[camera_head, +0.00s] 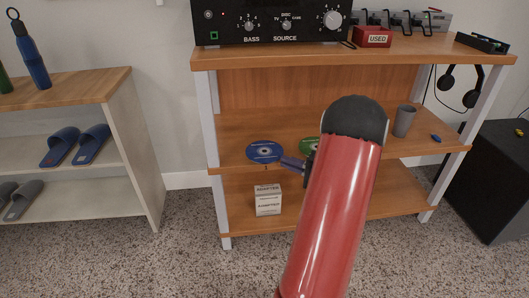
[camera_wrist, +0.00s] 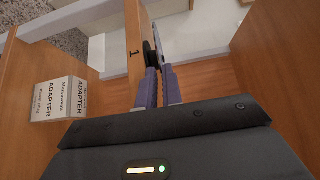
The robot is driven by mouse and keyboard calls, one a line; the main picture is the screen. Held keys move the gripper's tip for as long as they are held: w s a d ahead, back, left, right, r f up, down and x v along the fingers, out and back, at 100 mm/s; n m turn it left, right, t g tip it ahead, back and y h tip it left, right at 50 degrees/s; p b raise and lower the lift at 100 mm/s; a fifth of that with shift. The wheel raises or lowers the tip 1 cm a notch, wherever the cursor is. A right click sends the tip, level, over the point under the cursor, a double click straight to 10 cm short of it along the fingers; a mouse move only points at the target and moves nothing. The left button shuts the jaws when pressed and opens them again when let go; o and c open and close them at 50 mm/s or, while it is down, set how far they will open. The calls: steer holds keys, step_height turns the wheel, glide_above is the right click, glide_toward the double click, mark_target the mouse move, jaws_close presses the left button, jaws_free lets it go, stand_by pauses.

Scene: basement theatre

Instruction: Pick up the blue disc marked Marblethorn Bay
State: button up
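A blue disc (camera_head: 265,152) with a pale centre lies flat near the front edge of the middle shelf in the head view. Its lettering is too small to read. My gripper (camera_head: 283,160) reaches in from the right, with its purple-blue fingertips at the disc's right front rim. In the wrist view, my gripper's fingers (camera_wrist: 160,75) are close together and point at a thin edge-on strip beside the shelf board, probably the disc. I cannot tell whether they grip its rim.
A green disc (camera_head: 309,146) lies behind my gripper, partly hidden by my red arm. A white adapter box (camera_head: 268,200) stands on the lower shelf and shows in the wrist view (camera_wrist: 58,100). A grey cup (camera_head: 404,121) stands at the middle shelf's right.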

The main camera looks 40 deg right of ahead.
mark_target(276, 158)
steer(key=x, duration=0.4)
steer(key=shift+w+a, duration=0.15)
steer(key=shift+a, duration=0.05)
jaws_close()
steer(key=shift+r, duration=0.15)
